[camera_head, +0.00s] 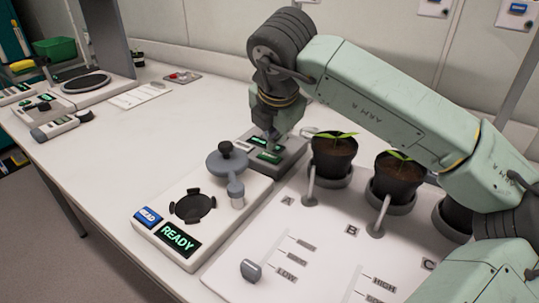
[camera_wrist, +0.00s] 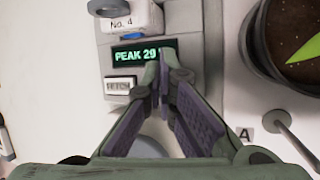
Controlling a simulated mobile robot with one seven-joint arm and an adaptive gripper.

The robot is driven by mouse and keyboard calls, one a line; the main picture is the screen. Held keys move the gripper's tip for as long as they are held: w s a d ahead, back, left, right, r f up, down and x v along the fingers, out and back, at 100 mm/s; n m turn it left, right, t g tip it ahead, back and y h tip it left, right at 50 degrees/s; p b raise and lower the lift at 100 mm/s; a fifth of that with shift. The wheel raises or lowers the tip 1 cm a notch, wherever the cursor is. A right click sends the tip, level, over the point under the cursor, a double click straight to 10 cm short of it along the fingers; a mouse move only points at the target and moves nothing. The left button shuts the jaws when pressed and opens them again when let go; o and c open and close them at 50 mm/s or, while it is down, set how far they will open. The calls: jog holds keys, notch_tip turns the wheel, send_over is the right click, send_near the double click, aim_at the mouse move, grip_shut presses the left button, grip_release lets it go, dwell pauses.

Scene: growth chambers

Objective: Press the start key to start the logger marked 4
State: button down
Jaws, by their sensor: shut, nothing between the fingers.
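The logger marked No. 4 is a grey box in the wrist view (camera_wrist: 118,68) and stands on the bench in the head view (camera_head: 291,151). Its plate "No. 4" (camera_wrist: 122,23) is at the top. Its dark display (camera_wrist: 132,55) shows green text starting "PEAK 29", the end hidden by my fingers. A white key marked "FETCH" (camera_wrist: 119,86) sits below the display. I see no key that reads start; my fingers cover part of the panel. My gripper (camera_wrist: 165,62) is shut and empty, its tips over the right end of the display. It is also above the logger in the head view (camera_head: 273,136).
Potted seedlings (camera_head: 333,155) stand close right of the logger on a white lettered board (camera_head: 300,228). A white device with a "READY" display (camera_head: 178,238) and a blue "READ" key (camera_head: 147,217) stands in front. The bench to the left (camera_head: 110,150) is clear.

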aim_at(276, 156)
jog(key=shift+f+b, duration=0.2)
jog(key=shift+b, duration=0.1)
jog(key=shift+f+b, duration=0.25)
jog(key=shift+b, duration=0.25)
jog(key=shift+s+a+f+b, duration=0.15)
jog(key=shift+f+b, duration=0.55)
jog(key=shift+b, duration=0.4)
dwell(0.8)
jog(key=shift+w+d+r, duration=0.2)
jog(key=shift+d+r, duration=0.05)
jog(key=shift+r, duration=0.2)
jog(key=r+p, duration=0.2)
jog(key=r, duration=0.1)
jog(key=r+p, duration=0.1)
jog(key=r, duration=0.1)
jog(key=shift+d, duration=0.35)
jog(key=shift+w+a+r, duration=0.1)
jog(key=shift+a+r, duration=0.05)
jog(key=shift+r, duration=0.05)
dwell(0.4)
